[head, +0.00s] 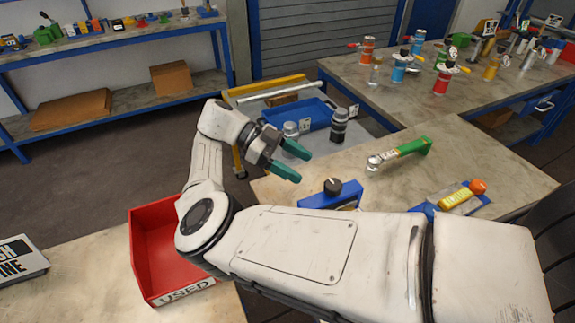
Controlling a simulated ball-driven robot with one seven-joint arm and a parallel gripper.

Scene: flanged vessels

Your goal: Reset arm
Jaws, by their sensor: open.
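My gripper (291,160) is in the head view, left of centre, at the end of my white arm. Its two green fingers are apart with nothing between them. It hangs in the air near the left edge of the workbench (466,165). My arm reaches in from the lower right, folds at a joint above the red bin, and hides part of the bench and bin.
A red bin (143,246) labelled "USED" stands below my arm's elbow. A blue holder with a black knob (333,186), a green-handled tool (412,147) and a yellow tool (456,198) are on the bench. Behind are a blue bin (312,114) and several coloured vessels.

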